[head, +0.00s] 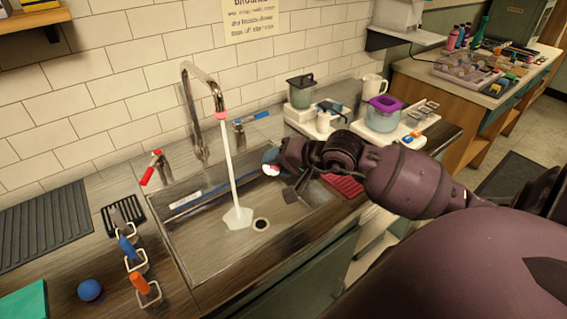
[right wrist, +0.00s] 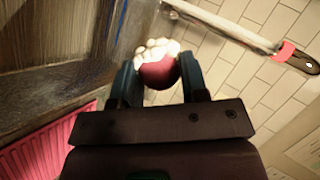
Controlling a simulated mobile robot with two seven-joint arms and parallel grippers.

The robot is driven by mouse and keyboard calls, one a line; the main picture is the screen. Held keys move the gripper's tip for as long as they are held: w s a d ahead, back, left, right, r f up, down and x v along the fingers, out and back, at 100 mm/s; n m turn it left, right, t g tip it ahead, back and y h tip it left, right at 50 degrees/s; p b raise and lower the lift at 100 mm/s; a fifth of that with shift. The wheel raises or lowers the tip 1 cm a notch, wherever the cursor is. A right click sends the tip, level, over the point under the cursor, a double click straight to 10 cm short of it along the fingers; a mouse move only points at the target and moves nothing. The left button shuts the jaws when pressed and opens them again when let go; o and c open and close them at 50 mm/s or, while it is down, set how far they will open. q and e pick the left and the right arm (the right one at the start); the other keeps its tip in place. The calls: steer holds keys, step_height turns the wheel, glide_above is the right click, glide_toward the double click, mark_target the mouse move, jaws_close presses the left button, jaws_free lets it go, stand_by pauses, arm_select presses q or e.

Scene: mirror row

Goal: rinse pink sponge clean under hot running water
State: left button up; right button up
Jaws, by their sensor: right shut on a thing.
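The pink sponge (right wrist: 158,73) is round, with white foam on its far side. My right gripper (right wrist: 158,80) is shut on it, one blue finger on each side. In the head view the gripper (head: 272,163) holds the sponge (head: 271,170) above the right part of the sink (head: 205,262), to the right of the water stream (head: 230,165) and apart from it. Water runs from the tap spout (head: 187,95), which has a red ring at its mouth. The red tap handle (head: 151,168) stands left of the spout and the blue one (head: 255,117) right. My left gripper is not in view.
A pink rack (head: 343,185) lies right of the sink, partly behind my arm. A purple-lidded container (head: 382,113) and a white jug (head: 374,87) stand at the back right. Orange- and blue-handled tools (head: 139,283) and a blue ball (head: 90,290) are at the left.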

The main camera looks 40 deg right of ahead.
steer(key=shift+w+a+f, duration=0.25)
steer(key=shift+w+a, duration=0.35)
steer(key=shift+w, duration=0.35)
arm_select(q)
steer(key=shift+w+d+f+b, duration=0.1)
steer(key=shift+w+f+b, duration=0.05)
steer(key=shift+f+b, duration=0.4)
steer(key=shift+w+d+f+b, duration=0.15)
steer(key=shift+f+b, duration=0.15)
steer(key=shift+b, duration=0.45)
arm_select(e)
steer(key=w+a+f, duration=0.1)
steer(key=w+a, duration=0.3)
steer(key=w, duration=0.3)
steer(key=shift+w+a+f, duration=0.25)
steer(key=shift+f, duration=0.1)
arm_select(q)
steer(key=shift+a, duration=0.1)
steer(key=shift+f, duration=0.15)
arm_select(e)
steer(key=shift+d, duration=0.4)
steer(key=shift+a, duration=0.4)
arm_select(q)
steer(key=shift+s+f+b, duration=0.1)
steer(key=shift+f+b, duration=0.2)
arm_select(e)
steer(key=shift+d, duration=0.4)
steer(key=shift+a, duration=0.4)
